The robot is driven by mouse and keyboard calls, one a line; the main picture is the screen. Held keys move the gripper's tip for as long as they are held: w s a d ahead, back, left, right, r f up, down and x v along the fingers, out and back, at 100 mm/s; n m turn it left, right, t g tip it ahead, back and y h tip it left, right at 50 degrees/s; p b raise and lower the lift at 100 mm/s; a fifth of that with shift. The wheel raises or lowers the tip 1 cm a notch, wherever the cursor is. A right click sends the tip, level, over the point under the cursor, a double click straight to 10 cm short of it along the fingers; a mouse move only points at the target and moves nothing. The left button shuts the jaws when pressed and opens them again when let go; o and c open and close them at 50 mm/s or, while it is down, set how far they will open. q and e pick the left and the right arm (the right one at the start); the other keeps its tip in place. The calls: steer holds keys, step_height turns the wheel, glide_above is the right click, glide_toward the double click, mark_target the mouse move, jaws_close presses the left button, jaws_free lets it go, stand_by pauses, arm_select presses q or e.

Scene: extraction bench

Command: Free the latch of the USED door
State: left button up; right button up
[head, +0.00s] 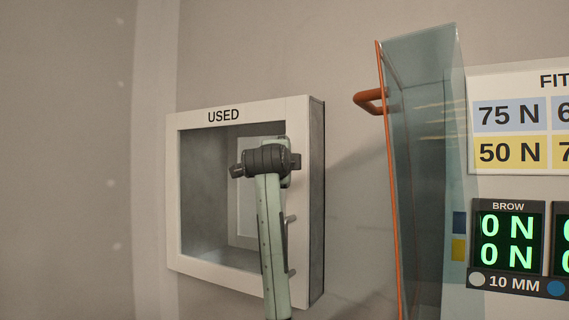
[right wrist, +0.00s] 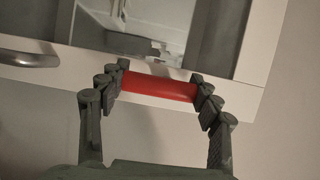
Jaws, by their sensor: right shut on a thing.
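The USED door (head: 300,125) is a white-framed window on a grey wall box, and it appears closed. A grey metal handle (head: 291,270) is on its right frame side, partly behind my arm; it also shows in the right wrist view (right wrist: 28,59). In the right wrist view, a red bar (right wrist: 158,87), apparently the latch, lies along the door frame (right wrist: 85,65). My right gripper (right wrist: 160,84) is shut on this bar, with fingers at both ends. My arm's dark end hides the bar in the head view. My left gripper is in neither view.
A tall glass panel (head: 425,150) with an orange edge and orange handle (head: 371,101) sticks out from the wall to the right. Beyond it are a force chart (head: 510,90) and green number displays (head: 507,240). The wall left of the box is bare.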

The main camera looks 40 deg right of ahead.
stand_by(0.4)
steer(key=o, duration=1.2)
steer(key=shift+c, duration=0.2)
steer(key=v, duration=1.2)
steer(key=x, duration=1.2)
